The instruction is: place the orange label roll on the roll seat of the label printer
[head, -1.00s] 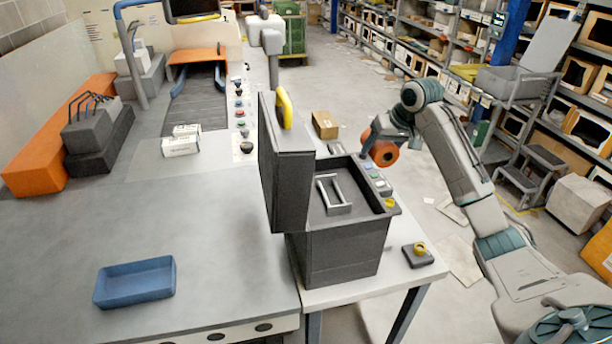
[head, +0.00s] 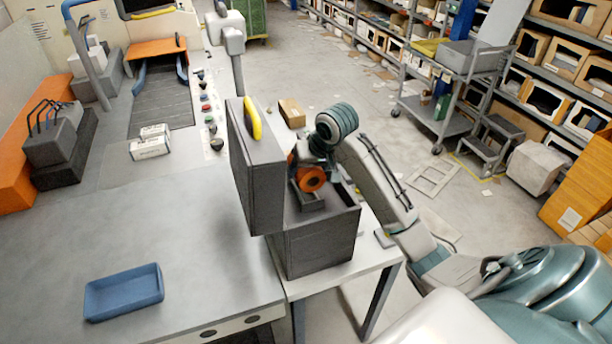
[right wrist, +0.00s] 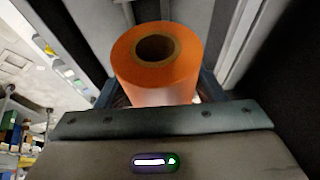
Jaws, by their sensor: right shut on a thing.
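The orange label roll (head: 311,179) is in my right gripper (head: 300,165), over the open label printer (head: 318,244). In the right wrist view the roll (right wrist: 158,70) sits between the fingers, its hollow core facing the camera. The grey roll seat (head: 308,200) inside the printer shows just below the roll. I cannot tell whether the roll touches it. The printer's dark lid (head: 256,170), with a yellow handle (head: 253,118), stands open on the left. My left gripper is not in view.
A blue tray (head: 124,292) lies on the grey bench to the left. A small cardboard box (head: 291,112) is behind the printer. White boxes (head: 151,142) are on the bench further back. The upright lid borders the printer's opening.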

